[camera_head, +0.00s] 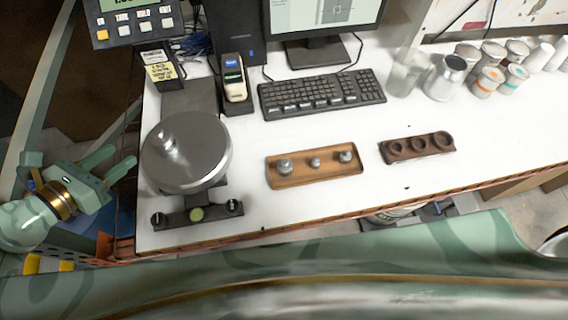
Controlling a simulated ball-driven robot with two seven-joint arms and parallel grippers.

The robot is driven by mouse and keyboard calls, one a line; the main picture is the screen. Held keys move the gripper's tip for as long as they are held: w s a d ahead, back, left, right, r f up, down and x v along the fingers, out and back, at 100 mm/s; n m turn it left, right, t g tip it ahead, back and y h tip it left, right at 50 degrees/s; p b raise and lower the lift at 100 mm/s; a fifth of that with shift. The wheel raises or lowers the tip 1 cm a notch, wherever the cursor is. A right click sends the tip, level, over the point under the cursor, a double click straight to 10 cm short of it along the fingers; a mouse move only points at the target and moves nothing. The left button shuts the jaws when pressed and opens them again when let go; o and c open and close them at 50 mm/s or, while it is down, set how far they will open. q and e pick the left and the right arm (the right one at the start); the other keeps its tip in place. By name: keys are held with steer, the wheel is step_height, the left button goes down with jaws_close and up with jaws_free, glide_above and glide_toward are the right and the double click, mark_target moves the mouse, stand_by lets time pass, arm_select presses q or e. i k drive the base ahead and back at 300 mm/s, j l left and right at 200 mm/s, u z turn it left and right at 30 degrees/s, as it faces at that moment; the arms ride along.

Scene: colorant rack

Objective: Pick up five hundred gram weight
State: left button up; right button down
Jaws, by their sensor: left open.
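A wooden tray (322,176) on the white table holds three small metal weights: a left one (285,166) that looks widest, a small middle one (315,162) and a right one (345,156). No mass markings are readable, so I cannot tell which is the five hundred gram weight. My left gripper (121,162) is open and empty, left of the table edge and the scale, well away from the tray. My right gripper is not in view.
A dark wooden block with round holes (417,147) lies right of the tray. A keyboard (320,92), a handheld device (234,78) and a monitor stand behind. Several cups and cans (488,80) stand back right. The table between tray and scale is clear.

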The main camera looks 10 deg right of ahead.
mark_target(285, 165)
steer(key=l+u, duration=0.2)
steer(key=l, duration=0.65)
steer(key=k+l+u, duration=0.2)
steer(key=l, duration=0.7)
steer(key=i, duration=0.1)
